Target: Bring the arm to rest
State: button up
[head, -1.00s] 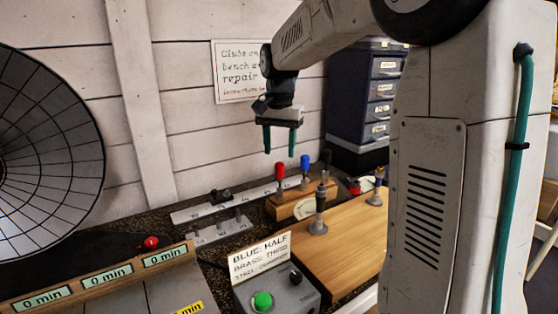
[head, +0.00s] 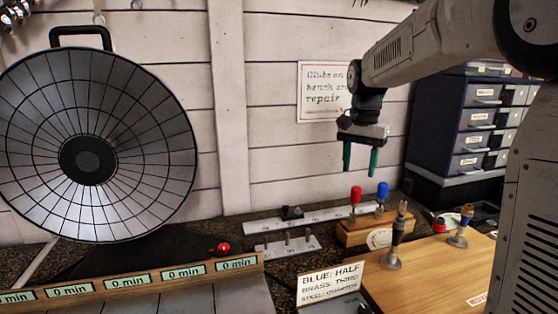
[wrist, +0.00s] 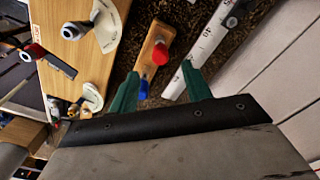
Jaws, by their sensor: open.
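My gripper (head: 360,158) hangs above the back of the bench with its two teal fingers pointing down. The fingers stand apart with nothing between them. In the wrist view my gripper (wrist: 160,90) is also open and empty, with a wooden block (wrist: 151,52) carrying a red-topped and a blue-topped tool beyond the fingers. In the head view the red-handled tool (head: 356,195) and blue-handled tool (head: 382,189) stand in that block below my gripper, apart from it.
A white ruled strip (head: 310,219) lies behind the block. A wooden board (head: 430,272) with metal posts is at the right. A dark drawer cabinet (head: 470,130) stands at the back right. A large round reflector (head: 150,130) and a timer rail (head: 150,280) are at the left.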

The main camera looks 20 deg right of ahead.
jog(key=shift+n, duration=0.4)
jog(key=s+a+f+n, duration=0.2)
jog(key=s+a+n, duration=0.1)
jog(key=s, duration=0.7)
jog(key=s+a+f+n+t, duration=0.1)
jog(key=s+a+f+n, duration=0.1)
jog(key=s, duration=0.8)
jog(key=s+a+f+n, duration=0.2)
jog(key=s+a+n, duration=0.2)
jog(key=s, duration=0.6)
jog(key=a, duration=0.2)
jog(key=shift+s+a+f, duration=0.2)
jog(key=shift+a+f, duration=0.05)
jog(key=shift+a, duration=0.05)
